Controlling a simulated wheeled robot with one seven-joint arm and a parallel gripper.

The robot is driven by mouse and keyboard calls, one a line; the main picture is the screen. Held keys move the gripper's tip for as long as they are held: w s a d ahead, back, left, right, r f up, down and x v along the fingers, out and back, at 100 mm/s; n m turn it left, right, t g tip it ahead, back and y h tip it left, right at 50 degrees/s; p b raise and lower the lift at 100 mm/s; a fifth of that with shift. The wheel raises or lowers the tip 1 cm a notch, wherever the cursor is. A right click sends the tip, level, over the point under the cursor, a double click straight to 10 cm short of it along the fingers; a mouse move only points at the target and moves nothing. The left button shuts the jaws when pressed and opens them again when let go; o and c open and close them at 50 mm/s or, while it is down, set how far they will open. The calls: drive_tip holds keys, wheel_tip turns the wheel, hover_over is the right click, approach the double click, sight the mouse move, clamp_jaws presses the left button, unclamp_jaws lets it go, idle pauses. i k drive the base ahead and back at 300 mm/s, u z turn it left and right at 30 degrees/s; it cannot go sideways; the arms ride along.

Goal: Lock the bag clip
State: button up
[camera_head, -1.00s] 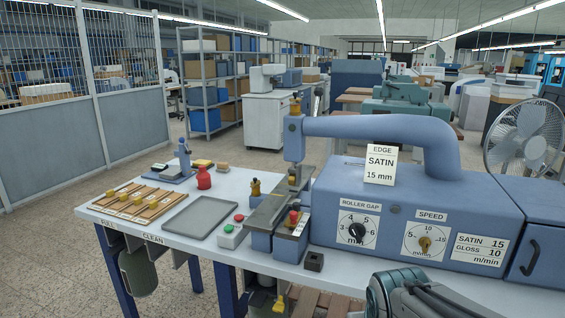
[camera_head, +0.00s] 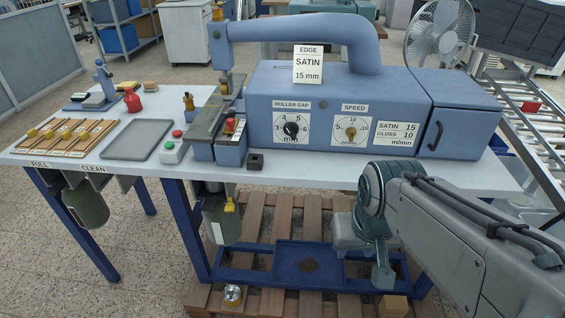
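A yellow clip (camera_head: 229,207) sits at the upper right of a grey-green bag (camera_head: 219,226). This bag hangs under the table below the roller machine. The clip is small here, and I cannot tell whether its lever is open or locked. My arm comes in from the lower right and bends at a teal joint in front of the table's right part, well to the right of the clip. I cannot make out gripper fingers in this view.
A second grey-green bag (camera_head: 86,204) hangs under the left end of the table (camera_head: 330,172). A blue table leg (camera_head: 185,230) stands just left of the clipped bag. Below are a wooden pallet (camera_head: 258,212), a blue tray (camera_head: 285,262) and a small round tin (camera_head: 233,294).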

sight(231, 207)
drive_tip(key=z, duration=0.35)
drive_tip(key=k, duration=1.25)
drive_tip(key=u, duration=0.6)
drive_tip(key=k, duration=0.7)
drive_tip(key=u, duration=0.3)
drive_tip(key=i, duration=1.15)
drive_tip(key=z, duration=0.8)
drive_tip(key=i, duration=0.4)
drive_tip(key=z, duration=0.45)
